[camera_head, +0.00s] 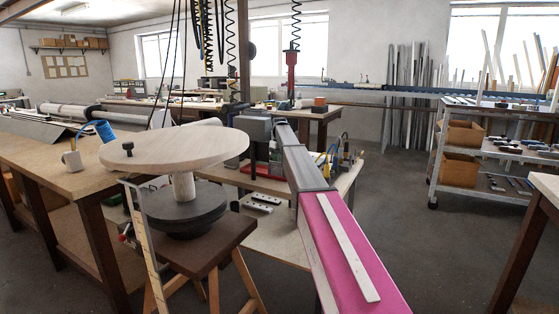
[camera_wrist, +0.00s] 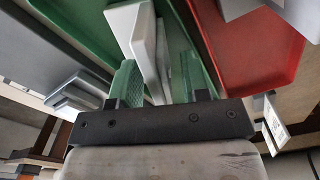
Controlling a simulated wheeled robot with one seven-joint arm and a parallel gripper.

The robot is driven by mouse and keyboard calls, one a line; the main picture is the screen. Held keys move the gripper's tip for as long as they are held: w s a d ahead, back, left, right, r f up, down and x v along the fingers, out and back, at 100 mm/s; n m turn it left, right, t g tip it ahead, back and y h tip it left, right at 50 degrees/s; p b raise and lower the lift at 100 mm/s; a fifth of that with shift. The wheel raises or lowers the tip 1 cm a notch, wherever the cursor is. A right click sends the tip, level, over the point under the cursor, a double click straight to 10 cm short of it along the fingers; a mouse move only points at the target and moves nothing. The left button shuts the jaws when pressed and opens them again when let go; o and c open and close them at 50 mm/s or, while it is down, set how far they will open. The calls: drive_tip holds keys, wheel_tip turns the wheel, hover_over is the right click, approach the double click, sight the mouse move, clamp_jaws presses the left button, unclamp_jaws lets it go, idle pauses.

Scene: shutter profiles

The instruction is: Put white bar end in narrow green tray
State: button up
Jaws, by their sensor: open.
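In the wrist view my gripper (camera_wrist: 157,75) is open, with green fingers standing apart on a black mount. A white bar end (camera_wrist: 141,32) lies ahead of the fingers, and its near part reaches into the gap between them. I cannot tell whether either finger touches it. Green tray surfaces (camera_wrist: 70,30) show to the left of the white piece and behind it. I cannot make out the narrow green tray's full outline or whether the white piece is inside it. In the head view my fingers and the white piece cannot be made out.
A red tray (camera_wrist: 262,60) lies to the right in the wrist view, with grey pieces at the left. In the head view, a round wooden disc on a stool (camera_head: 175,147) stands left of my arm. A shelf trolley (camera_head: 490,150) stands at the right.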

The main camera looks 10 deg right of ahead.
wheel_tip(320, 180, up, 12)
idle(0.4)
drive_tip(key=shift+s+f, duration=0.1)
drive_tip(key=shift+f, duration=0.05)
idle(1.1)
